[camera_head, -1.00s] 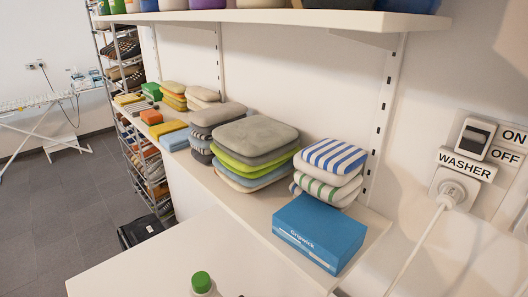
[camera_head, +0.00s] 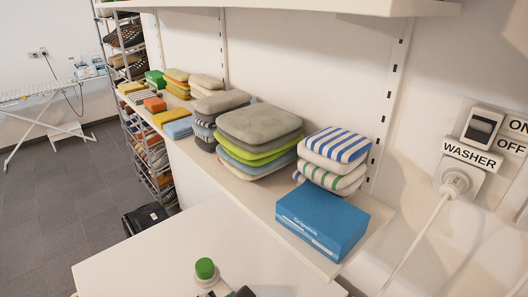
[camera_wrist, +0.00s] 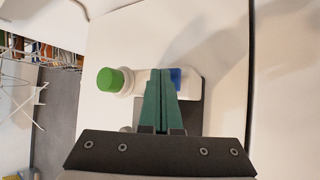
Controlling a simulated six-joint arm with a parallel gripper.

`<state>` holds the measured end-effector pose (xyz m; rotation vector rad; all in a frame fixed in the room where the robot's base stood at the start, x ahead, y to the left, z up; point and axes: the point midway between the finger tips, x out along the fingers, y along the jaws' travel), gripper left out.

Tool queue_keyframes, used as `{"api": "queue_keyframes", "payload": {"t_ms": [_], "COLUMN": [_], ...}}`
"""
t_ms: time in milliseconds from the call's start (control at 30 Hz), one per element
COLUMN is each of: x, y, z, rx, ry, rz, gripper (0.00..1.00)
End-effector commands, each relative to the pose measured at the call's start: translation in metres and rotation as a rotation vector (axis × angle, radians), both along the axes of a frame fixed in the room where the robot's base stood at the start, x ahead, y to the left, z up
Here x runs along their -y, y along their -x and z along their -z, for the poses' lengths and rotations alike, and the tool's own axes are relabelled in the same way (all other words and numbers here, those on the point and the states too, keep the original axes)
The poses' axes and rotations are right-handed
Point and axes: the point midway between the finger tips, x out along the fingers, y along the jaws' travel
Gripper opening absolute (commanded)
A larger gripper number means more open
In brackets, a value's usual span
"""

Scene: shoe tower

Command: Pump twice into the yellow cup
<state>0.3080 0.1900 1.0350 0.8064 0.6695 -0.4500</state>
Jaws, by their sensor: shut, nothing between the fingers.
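My gripper (camera_wrist: 160,72) is shut and empty, its green fingers together in the wrist view. Its tips overlap a white object with a blue part (camera_wrist: 176,77), just right of them; I cannot tell if they touch. A white bottle with a green cap (camera_wrist: 110,80) is left of the fingers. The green-capped bottle (camera_head: 205,270) also shows at the bottom of the head view, beside a dark shape I cannot identify. A clear pump head cannot be made out. No yellow cup can be identified in either view.
The white worktop (camera_head: 135,258) is clear left of the bottle. A dark grey pad (camera_wrist: 193,115) lies under the white object. A blue box (camera_head: 320,222) and stacks of folded cloths (camera_head: 258,135) sit on the wall shelf behind. A cable hangs from the washer socket (camera_head: 455,183).

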Motion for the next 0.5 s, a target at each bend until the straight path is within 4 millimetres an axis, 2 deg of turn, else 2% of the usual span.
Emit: {"api": "queue_keyframes", "payload": {"t_ms": [500], "x": [0.0001], "y": [0.0002], "z": [0.0063], "rx": [0.0], "ry": [0.001], "rz": [-0.001], "gripper": [0.0]}}
